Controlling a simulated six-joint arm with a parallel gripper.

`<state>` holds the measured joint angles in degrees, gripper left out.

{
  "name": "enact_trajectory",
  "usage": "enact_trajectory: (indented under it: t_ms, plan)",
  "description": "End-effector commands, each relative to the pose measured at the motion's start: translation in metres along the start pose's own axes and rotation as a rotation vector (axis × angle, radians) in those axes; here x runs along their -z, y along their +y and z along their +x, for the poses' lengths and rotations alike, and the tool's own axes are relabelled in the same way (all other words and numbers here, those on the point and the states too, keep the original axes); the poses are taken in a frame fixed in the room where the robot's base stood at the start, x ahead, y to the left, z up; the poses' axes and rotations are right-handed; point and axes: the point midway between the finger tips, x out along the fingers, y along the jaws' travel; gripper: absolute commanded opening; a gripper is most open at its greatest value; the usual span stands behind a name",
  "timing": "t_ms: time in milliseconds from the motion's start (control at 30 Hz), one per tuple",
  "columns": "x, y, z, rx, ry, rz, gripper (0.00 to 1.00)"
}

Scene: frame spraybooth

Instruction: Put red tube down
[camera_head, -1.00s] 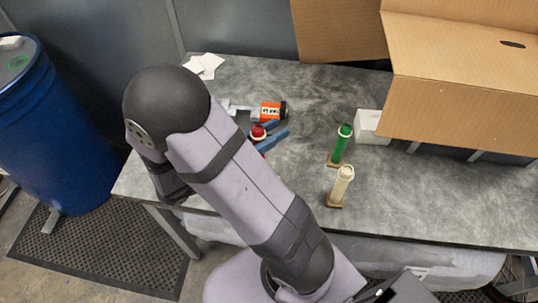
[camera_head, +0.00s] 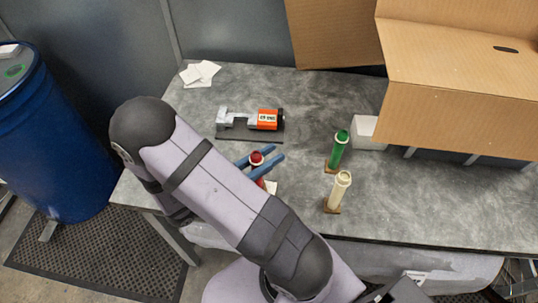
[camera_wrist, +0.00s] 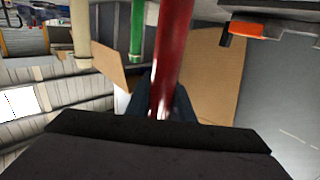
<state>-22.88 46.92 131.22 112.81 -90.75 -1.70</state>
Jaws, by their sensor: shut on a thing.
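The red tube (camera_head: 256,158) is held upright between the blue fingers of my gripper (camera_head: 262,160), over the left-middle part of the table. Its red cap shows above the fingers, and part of its body shows below them. In the wrist view the red tube (camera_wrist: 171,55) runs up from between the fingers. My gripper is shut on it. My arm hides part of the table near the tube. I cannot tell whether the tube's lower end touches the table.
A green tube (camera_head: 338,152) and a cream tube (camera_head: 339,190) stand in brown bases to the right. An orange-and-grey tool (camera_head: 266,120) lies behind my gripper. A white box (camera_head: 368,132) and a large cardboard box (camera_head: 455,120) are at the right. White papers (camera_head: 199,73) lie at the back left.

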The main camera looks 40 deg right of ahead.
Motion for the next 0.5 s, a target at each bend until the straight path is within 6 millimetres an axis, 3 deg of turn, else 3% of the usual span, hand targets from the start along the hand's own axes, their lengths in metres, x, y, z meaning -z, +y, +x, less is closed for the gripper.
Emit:
enact_trajectory:
  t_ms: [433, 467, 500]
  plan:
    - [-0.0051, 0.0, 0.0, 0.0, 0.001, 0.0, 0.0]
    - [-0.0042, 0.0, 0.0, 0.0, 0.0, 0.001, 0.28]
    - [-0.004, 0.0, 0.0, 0.0, 0.0, 0.001, 0.38]
